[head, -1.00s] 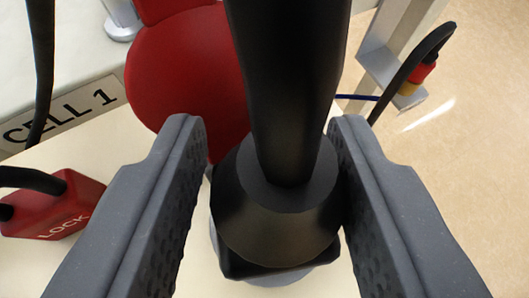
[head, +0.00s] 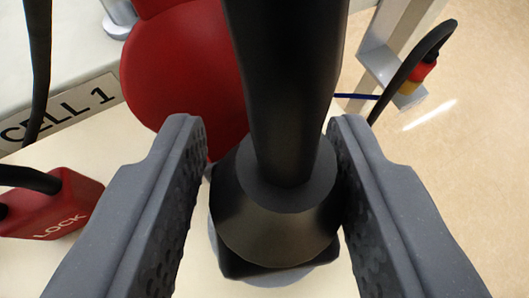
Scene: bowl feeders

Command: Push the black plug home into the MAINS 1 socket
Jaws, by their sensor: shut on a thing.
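The black plug (head: 275,215) is between the two fingers of my gripper (head: 268,150), which is shut on it. Its thick black cable (head: 285,70) runs up toward the top of the picture. A pale grey round rim (head: 300,280) shows just below the plug's lower end; the plug hides most of it. I cannot tell how deep the plug sits in it. No MAINS 1 lettering is in view. A red round cover (head: 180,80) stands open right behind the plug.
A red LOCK box (head: 60,205) with a black cable is at the left, near a CELL 1 label (head: 60,115). A post with a bracket (head: 385,65) and a red and yellow connector (head: 420,75) is at upper right. Open floor (head: 480,170) lies at the right.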

